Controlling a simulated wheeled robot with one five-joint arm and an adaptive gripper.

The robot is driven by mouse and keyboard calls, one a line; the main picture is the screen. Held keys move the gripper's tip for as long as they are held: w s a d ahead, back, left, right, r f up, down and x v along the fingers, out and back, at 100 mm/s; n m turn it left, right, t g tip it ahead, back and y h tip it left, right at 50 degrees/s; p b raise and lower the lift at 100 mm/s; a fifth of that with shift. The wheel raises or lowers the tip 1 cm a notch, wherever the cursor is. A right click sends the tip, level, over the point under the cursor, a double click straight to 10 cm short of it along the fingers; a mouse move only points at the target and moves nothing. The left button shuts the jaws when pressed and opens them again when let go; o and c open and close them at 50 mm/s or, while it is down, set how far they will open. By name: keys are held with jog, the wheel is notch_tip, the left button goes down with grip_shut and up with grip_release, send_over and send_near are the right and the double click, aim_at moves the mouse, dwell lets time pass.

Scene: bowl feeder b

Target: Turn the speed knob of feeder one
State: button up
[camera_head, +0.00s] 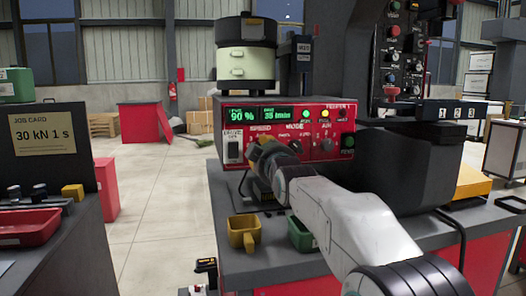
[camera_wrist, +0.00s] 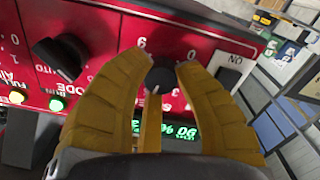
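The feeder's red control panel (camera_head: 262,112) faces me on the bench, with a display reading 90 % above the label SPEED. My gripper (camera_head: 266,152) is at the panel's lower left and hides the speed knob in the head view. In the wrist view, where the panel is upside down, the black speed knob (camera_wrist: 161,77) sits between the yellow fingers of my gripper (camera_wrist: 162,66). The fingers close around it on both sides, and a third finger is below it. I see no clear gap between fingertips and knob.
The black MODE knob (camera_wrist: 62,58) is beside the left finger in the wrist view. A switch (camera_head: 233,151) is at the panel's left end. The feeder bowl (camera_head: 246,60) stands on top. Yellow (camera_head: 243,230) and green (camera_head: 301,234) bins are on the bench below.

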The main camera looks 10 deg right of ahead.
jog(key=o, duration=0.5)
jog(key=shift+w+d+f, duration=0.1)
jog(key=shift+w+f, duration=0.05)
jog(key=shift+f, duration=0.25)
jog(key=shift+o, duration=0.2)
jog(key=shift+r, duration=0.15)
jog(key=s, duration=1.2)
